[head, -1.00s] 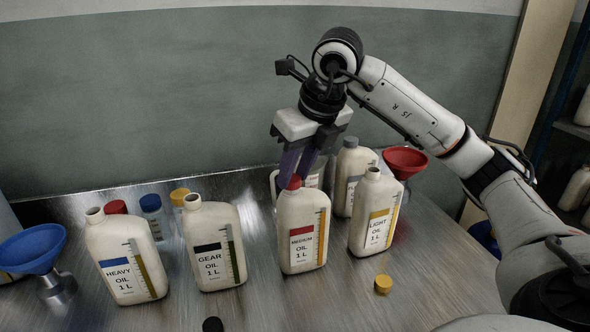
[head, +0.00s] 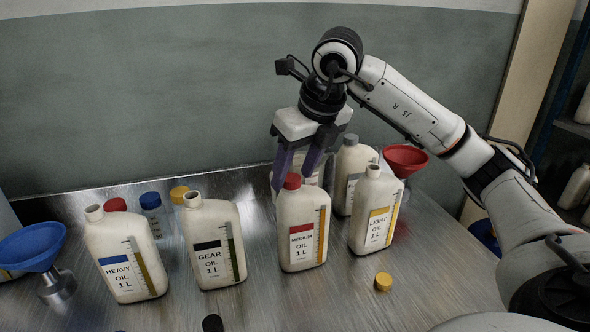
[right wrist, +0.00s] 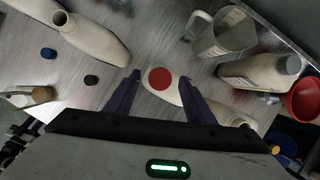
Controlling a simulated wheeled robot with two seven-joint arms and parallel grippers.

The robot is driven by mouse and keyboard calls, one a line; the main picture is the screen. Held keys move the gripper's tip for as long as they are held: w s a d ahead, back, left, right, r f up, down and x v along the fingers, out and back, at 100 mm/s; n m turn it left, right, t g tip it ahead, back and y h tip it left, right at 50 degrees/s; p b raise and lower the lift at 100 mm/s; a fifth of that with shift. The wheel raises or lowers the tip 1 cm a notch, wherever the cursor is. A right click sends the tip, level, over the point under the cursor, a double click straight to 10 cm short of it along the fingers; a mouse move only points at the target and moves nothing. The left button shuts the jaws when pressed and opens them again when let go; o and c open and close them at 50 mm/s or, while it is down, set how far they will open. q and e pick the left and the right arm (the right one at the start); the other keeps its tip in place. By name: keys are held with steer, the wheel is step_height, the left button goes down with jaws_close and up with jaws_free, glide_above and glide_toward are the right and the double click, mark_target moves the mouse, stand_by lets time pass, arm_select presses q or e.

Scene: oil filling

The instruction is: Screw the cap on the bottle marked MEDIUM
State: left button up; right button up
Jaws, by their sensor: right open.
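The bottle marked MEDIUM (head: 302,241) stands upright on the metal table in the head view. A red cap (head: 292,181) sits on its neck; how tightly it is screwed I cannot tell. In the right wrist view the red cap (right wrist: 160,79) shows from above, between the fingers. My right gripper (head: 297,172) is open around the cap, its purple fingers apart on both sides and clear of it. In the right wrist view the fingertips of my right gripper (right wrist: 162,76) also show spread. My left gripper is not in view.
The LIGHT bottle (head: 376,213) stands close to the right, the GEAR bottle (head: 212,244) and HEAVY bottle (head: 124,255) to the left. A yellow cap (head: 383,282) and black cap (head: 212,324) lie in front. A red funnel (head: 405,159) and blue funnel (head: 32,247) stand at the sides.

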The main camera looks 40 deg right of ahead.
steer(key=shift+r, duration=0.1)
steer(key=p+v, duration=0.2)
steer(key=v, duration=0.8)
steer(key=shift+s, duration=0.15)
